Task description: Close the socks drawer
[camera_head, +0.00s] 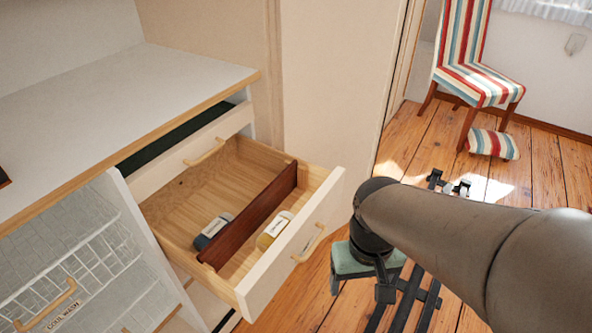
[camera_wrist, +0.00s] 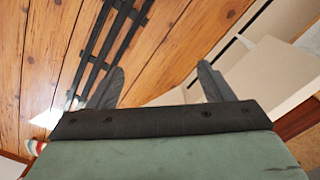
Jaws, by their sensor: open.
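A wooden drawer (camera_head: 185,205) is pulled well out of the white cabinet in the head view. Its pale front (camera_head: 290,250) has a light wooden bar handle (camera_head: 309,244), and a dark divider (camera_head: 255,213) runs across inside. No socks label is readable on it. My gripper (camera_wrist: 160,82) is open and empty in the wrist view, its two dark fingers apart. In the head view its teal body (camera_head: 346,262) is just right of the drawer front, apart from the handle in the picture. My arm partly hides it. A pale panel shows beside the right finger in the wrist view.
A dark labelled item (camera_head: 213,231) and a yellow labelled item (camera_head: 273,230) lie in the drawer. Above, another drawer front (camera_head: 160,165) stands slightly out. A wire basket marked COOL WASH (camera_head: 85,250) is at left. A striped chair (camera_head: 478,78) stands far right on the wooden floor.

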